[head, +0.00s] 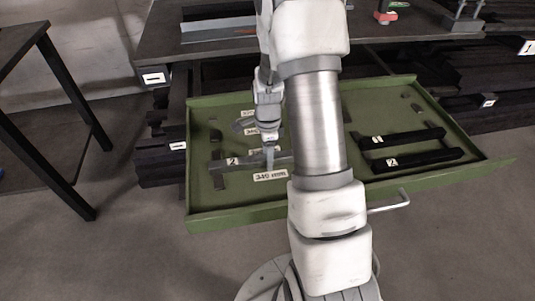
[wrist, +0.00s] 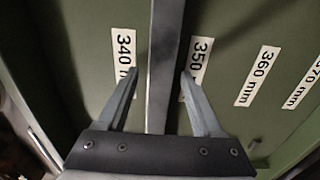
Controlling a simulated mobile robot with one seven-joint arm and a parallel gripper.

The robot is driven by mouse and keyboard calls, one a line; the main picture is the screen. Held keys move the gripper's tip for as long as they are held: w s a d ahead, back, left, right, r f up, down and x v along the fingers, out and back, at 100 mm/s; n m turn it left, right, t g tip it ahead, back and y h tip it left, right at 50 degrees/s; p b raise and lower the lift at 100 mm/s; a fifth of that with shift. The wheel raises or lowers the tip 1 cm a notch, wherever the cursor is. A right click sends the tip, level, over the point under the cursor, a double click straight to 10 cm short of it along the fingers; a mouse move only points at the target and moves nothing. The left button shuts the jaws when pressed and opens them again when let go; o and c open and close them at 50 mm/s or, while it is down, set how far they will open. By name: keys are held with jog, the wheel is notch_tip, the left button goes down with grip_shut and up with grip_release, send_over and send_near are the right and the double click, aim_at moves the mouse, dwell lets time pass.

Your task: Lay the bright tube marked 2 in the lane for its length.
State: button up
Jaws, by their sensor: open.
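The bright grey tube marked 2 (head: 232,162) lies in the green drawer, running left to right in the head view. Its left end is near a dark bracket (head: 218,172). My gripper (head: 269,162) is over the tube and hides part of it. In the wrist view the tube (wrist: 162,60) runs between the two open fingers (wrist: 158,72), with gaps on both sides. It lies between the 340 mm label (wrist: 122,50) and the 350 mm label (wrist: 197,62). I cannot tell whether it rests on the drawer floor. The 340 mm label also shows in the head view (head: 270,176).
Two black tubes, marked 1 (head: 400,137) and 2 (head: 412,160), lie at the drawer's right. The drawer (head: 240,217) has raised green walls. A 360 mm label (wrist: 257,76) lies farther right in the wrist view. A dark bench (head: 160,40) stands behind.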

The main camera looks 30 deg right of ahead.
jog(key=s+a+r+n+t+p, duration=0.1)
jog(key=a+r+n+p, duration=0.15)
jog(key=r, duration=0.85)
jog(key=s+a+r+n+t+p, duration=0.1)
jog(key=s+a+r+n+p, duration=0.15)
jog(key=r, duration=0.75)
jog(key=s+a+r+n+t, duration=0.1)
jog(key=s+a+r+n, duration=0.2)
jog(key=s+r+n, duration=0.3)
jog(key=s+a+r+n+t, duration=0.2)
jog(key=s+a+r+n, duration=0.2)
jog(key=s+n, duration=0.5)
notch_tip(320, 180, up, 2)
jog(key=shift+a+n+t+b, duration=0.2)
jog(key=shift+n+t+b, duration=0.15)
jog(key=shift+n, duration=0.25)
jog(key=shift+s, duration=0.1)
notch_tip(320, 180, up, 20)
jog(key=p, duration=1.9)
jog(key=shift+f, duration=0.35)
jog(key=shift+c, duration=1.4)
